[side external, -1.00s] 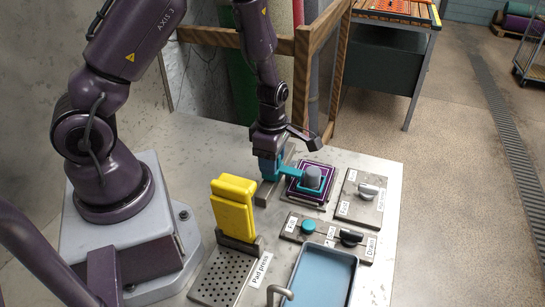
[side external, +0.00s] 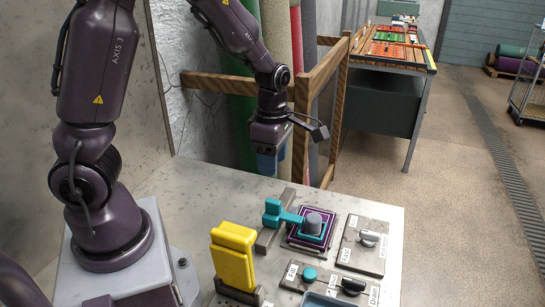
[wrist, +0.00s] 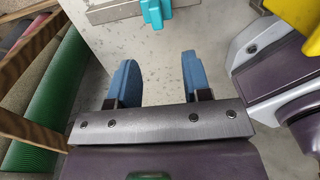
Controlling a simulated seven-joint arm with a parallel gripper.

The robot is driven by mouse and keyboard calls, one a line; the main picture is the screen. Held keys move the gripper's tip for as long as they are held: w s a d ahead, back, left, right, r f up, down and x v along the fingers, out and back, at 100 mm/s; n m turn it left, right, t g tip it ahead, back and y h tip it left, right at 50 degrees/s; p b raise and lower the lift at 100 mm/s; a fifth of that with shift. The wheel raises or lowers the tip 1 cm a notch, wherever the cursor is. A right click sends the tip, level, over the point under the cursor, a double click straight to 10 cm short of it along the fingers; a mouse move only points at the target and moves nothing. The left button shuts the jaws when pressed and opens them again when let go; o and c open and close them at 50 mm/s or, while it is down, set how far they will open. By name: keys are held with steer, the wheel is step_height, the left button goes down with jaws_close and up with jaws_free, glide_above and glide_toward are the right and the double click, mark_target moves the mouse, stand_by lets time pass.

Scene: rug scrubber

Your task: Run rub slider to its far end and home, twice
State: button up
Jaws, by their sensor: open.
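The teal rub slider (side external: 274,212) sits on a grey rail (side external: 264,241). Its arm reaches right to a grey-topped rubbing head (side external: 313,224) on a purple-bordered rug piece (side external: 294,238). My gripper (side external: 269,165) is above and behind the slider, clear of it, its blue fingers pointing down. In the wrist view the two blue fingers (wrist: 158,80) stand wide apart with nothing between them. Part of the teal slider (wrist: 152,12) shows at that view's top edge, beyond the fingertips; the rest is cut off.
A yellow pad press (side external: 233,257) stands front left of the rail. Switch plates (side external: 362,245) with knobs lie to the right. A wooden frame (side external: 318,85) and rolled rugs (side external: 274,40) stand behind the table. The back left tabletop is bare.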

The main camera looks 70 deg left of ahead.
mark_target(273, 200)
steer(key=shift+r, duration=0.1)
steer(key=f, duration=1.2)
steer(key=shift+w+a+f, duration=0.15)
steer(key=shift+a+f, duration=0.05)
steer(key=shift+f, duration=0.1)
steer(key=shift+c, duration=0.4)
jaws_close()
